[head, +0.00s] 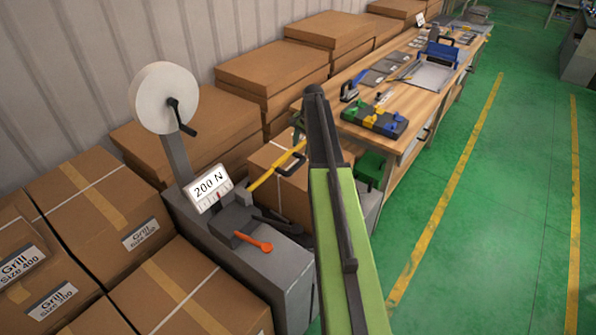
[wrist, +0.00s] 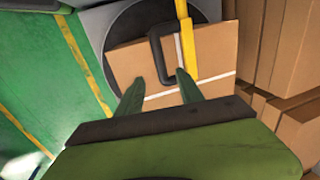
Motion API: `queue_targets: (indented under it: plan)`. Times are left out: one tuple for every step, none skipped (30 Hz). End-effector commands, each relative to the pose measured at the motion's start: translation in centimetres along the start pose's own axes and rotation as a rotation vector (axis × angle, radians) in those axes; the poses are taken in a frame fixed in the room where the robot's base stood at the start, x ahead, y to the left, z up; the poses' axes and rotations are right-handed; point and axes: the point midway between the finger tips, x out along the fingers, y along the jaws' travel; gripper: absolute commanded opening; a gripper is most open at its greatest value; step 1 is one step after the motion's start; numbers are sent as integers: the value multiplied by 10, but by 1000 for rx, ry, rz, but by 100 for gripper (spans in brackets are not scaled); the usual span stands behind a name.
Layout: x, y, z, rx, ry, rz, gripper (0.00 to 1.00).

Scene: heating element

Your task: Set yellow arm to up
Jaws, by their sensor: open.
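The yellow arm (head: 275,172) reaches up and to the right from the grey machine (head: 240,222) in the head view, at a slant. A black loop handle (head: 289,161) sits near its outer end. In the wrist view the yellow arm (wrist: 187,45) runs from the top edge downward, with the black handle (wrist: 154,45) on its left side. My gripper (wrist: 171,76) is open, its two dark green fingers just below the handle in that picture. Whether they touch the handle I cannot tell. In the head view my arm hides most of my gripper.
An orange lever (head: 252,242) and a 200 N gauge (head: 208,190) are on the machine. A cardboard box (head: 280,190) lies behind the yellow arm. Stacked boxes (head: 85,225) stand left, a wooden workbench (head: 425,90) at the back. Green floor (head: 510,200) is free at right.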

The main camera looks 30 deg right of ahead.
Motion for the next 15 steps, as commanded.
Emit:
queue_targets:
  plan:
    - [23, 2, 0, -1, 0, 0, 44]
    - [29, 2, 0, -1, 0, 0, 44]
    - [37, 2, 0, -1, 0, 0, 44]
    - [44, 2, 0, -1, 0, 0, 44]
    - [50, 2, 0, -1, 0, 0, 44]
    - [58, 2, 0, -1, 0, 0, 44]
    - [65, 1, 0, -1, 0, 0, 44]
    - [71, 1, 0, -1, 0, 0, 44]
    - [79, 1, 0, -1, 0, 0, 44]
    - [86, 1, 0, -1, 0, 0, 44]
    - [92, 1, 0, -1, 0, 0, 44]
    - [99, 1, 0, -1, 0, 0, 44]
    - [104, 1, 0, -1, 0, 0, 44]
    - [108, 1, 0, -1, 0, 0, 44]
    - [112, 1, 0, -1, 0, 0, 44]
